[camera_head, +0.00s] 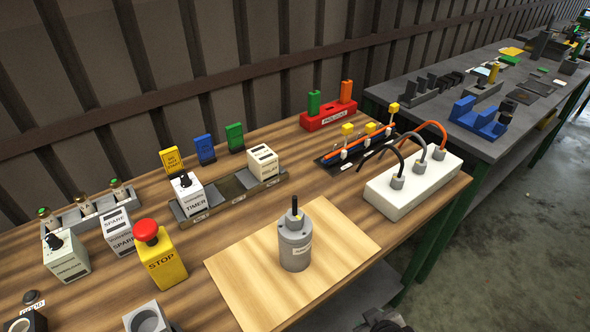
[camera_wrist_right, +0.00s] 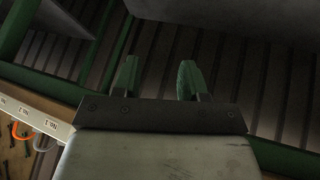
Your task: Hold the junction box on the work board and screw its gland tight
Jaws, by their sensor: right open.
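The junction box (camera_head: 295,249), a grey upright cylinder with a label on its side, stands on the light wooden work board (camera_head: 237,272). Its gland (camera_head: 294,222) sits on top, with a short black cable end sticking up out of it. I cannot tell how tight the gland is. My right gripper (camera_wrist_right: 158,78) shows in the right wrist view with its two green fingers apart and nothing between them. It is away from the junction box, which that view does not show. My left gripper is in neither view.
A white box with cables (camera_head: 412,186) stands right of the board, near the table's right edge. A yellow stop button box (camera_head: 166,266) is to the left. A grey rail with modules (camera_head: 228,190) lies behind. The board around the junction box is clear.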

